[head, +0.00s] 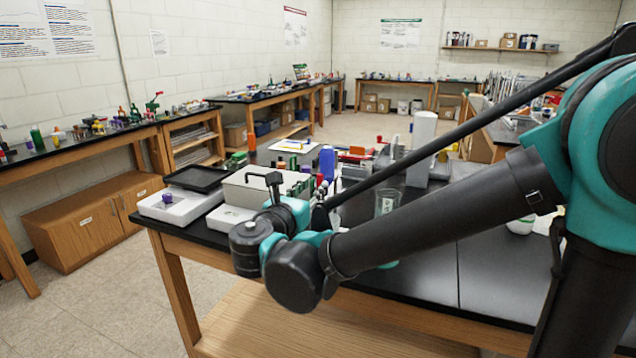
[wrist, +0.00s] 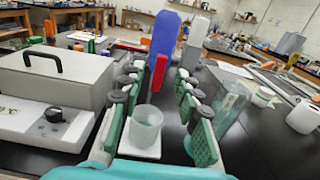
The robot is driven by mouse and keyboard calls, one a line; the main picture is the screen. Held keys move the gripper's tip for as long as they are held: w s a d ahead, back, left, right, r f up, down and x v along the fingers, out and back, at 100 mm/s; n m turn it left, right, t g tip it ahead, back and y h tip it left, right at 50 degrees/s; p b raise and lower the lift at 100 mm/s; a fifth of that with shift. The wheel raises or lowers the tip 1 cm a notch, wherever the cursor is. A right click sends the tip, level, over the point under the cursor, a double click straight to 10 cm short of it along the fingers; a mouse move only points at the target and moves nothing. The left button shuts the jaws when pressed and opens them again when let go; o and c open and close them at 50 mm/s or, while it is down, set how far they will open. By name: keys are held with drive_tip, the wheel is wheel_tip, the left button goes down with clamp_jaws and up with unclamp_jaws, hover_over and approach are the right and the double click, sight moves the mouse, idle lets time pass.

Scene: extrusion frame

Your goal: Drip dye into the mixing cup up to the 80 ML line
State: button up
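My gripper (wrist: 160,108) is open, with its green-padded fingers well apart in the wrist view. A small translucent cup (wrist: 146,122) shows between the fingers, upright on a white plate; I see no finger closed on it. A taller clear cup (wrist: 232,100) stands right of the fingers. A clear cup (head: 386,202) also shows right of my wrist in the head view. I cannot tell which is the mixing cup, and no 80 ML line is readable. A blue bottle (wrist: 164,36) stands beyond the fingertips; it also shows in the head view (head: 327,162). No dye container is clearly identifiable.
A grey box with a black handle (wrist: 55,75) stands left of my gripper. A red block (wrist: 158,76) is ahead. A white cup (wrist: 303,117) stands at far right. A white balance (head: 172,207) sits on the table's left end. The black tabletop (head: 430,270) is clear in front.

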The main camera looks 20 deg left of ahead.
sight(319, 180)
drive_tip(key=shift+w+d, duration=0.2)
drive_tip(key=shift+w, duration=1.8)
clamp_jaws()
